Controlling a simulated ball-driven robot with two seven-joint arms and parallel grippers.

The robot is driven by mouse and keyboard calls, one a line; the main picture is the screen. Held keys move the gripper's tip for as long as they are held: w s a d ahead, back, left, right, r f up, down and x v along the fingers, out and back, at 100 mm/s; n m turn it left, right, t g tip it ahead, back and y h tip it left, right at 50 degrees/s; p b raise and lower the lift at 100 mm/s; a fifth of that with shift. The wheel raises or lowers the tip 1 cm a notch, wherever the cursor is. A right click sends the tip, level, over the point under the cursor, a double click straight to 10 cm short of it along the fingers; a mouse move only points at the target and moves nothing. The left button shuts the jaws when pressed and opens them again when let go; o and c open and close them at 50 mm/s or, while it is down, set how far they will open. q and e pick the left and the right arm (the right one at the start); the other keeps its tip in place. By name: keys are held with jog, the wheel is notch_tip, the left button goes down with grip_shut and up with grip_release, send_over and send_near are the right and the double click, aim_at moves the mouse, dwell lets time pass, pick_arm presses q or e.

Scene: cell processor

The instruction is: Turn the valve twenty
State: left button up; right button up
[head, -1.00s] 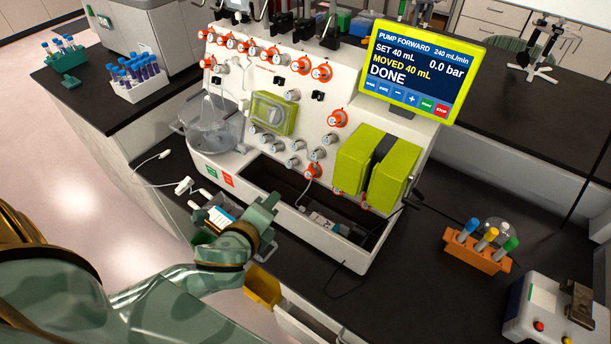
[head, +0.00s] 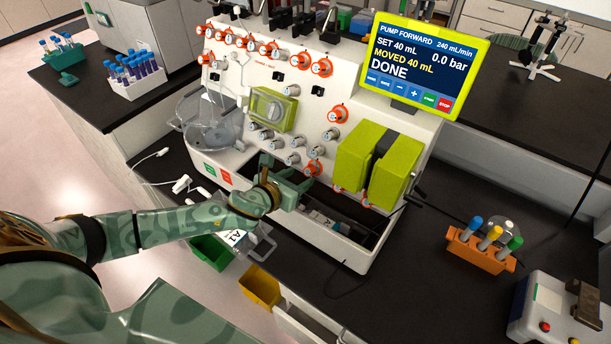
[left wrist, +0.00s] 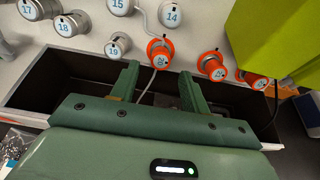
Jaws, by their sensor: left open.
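Numbered valves fill the white panel of the machine. In the left wrist view, grey knobs numbered 17 (left wrist: 30,8), 18 (left wrist: 70,23) and 19 (left wrist: 117,45) run along the lower left. Just right of 19 is an orange-collared valve (left wrist: 160,53) with a pale tube hanging below it; its number is too small to read surely. It also shows in the head view (head: 313,168). My left gripper (left wrist: 158,78) is open and empty, its fingers pointing at this orange valve, one to each side below it, apart from it. In the head view, my left gripper (head: 287,172) is in front of the lower panel. My right gripper is not in view.
A dark open trough (head: 335,222) lies below the panel. Green-yellow pump blocks (head: 378,165) stand to the right. More orange valves (left wrist: 211,65) sit right of the fingers. A screen (head: 418,68) reads DONE. An orange tube rack (head: 480,250) stands on the bench.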

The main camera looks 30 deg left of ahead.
aim_at(307, 173)
pick_arm(q)
jog(key=x, duration=0.4)
jog(key=shift+w+f+b, duration=0.1)
jog(key=shift+b, duration=0.3)
jog(key=c, duration=1)
